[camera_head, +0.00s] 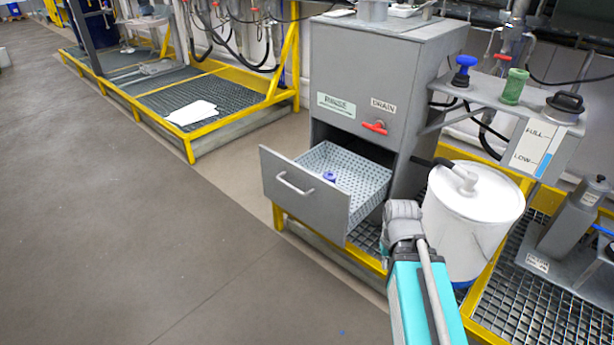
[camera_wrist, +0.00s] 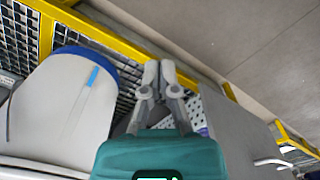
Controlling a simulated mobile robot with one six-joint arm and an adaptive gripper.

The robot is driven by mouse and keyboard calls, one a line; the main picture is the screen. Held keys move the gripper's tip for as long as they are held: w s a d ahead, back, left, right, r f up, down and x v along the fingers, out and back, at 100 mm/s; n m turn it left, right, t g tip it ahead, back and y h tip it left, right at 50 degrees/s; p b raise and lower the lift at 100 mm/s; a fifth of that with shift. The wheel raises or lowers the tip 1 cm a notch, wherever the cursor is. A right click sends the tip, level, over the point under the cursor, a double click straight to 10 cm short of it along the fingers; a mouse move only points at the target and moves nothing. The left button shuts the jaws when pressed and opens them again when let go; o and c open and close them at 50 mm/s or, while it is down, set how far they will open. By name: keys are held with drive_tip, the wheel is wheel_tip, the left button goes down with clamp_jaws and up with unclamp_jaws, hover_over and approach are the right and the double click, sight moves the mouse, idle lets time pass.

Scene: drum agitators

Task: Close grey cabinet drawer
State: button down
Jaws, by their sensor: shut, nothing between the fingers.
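The grey cabinet (camera_head: 372,72) stands at centre right in the head view. Its drawer (camera_head: 305,193) is pulled out toward the lower left, with a bar handle (camera_head: 294,184) on its front. A perforated tray with a small blue item (camera_head: 329,176) shows inside. In the wrist view the drawer (camera_wrist: 235,130) lies to the right of my gripper (camera_wrist: 159,68), its perforated inside partly hidden behind the fingers. My gripper is shut and empty, between the drawer and a white bucket. In the head view my arm's end is beside the drawer's right side; contact cannot be told.
The white bucket (camera_head: 472,222) stands close right of the drawer and also shows in the wrist view (camera_wrist: 62,108). A shelf with coloured knobs (camera_head: 510,100) juts out above it. A yellow-framed grating (camera_head: 545,310) lies at right. The floor (camera_head: 190,240) left of the drawer is clear.

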drive_tip(key=w+a+r+n+t+h+p, duration=0.1)
drive_tip(key=w+a+r+n+h+p, duration=0.15)
drive_tip(key=w+a+n, duration=0.4)
drive_tip(key=w+a+r+n+t+h+p, duration=0.2)
drive_tip(key=w+a+r+n+p, duration=0.15)
drive_tip(key=w+a+n, duration=0.35)
drive_tip(key=w+a+r+n+t+p, duration=0.1)
drive_tip(key=w+a+r+n+t, duration=0.1)
drive_tip(key=a+r+n, duration=0.2)
drive_tip(key=w+a+r+n+t+h+p, duration=0.1)
drive_tip(key=a+r+n, duration=0.3)
drive_tip(key=a+n, duration=0.7)
drive_tip(key=shift+w+a+r+t+p, duration=0.15)
drive_tip(key=shift+w+a+t+p, duration=0.3)
drive_tip(key=shift+a, duration=0.4)
drive_tip(key=shift+w, duration=0.1)
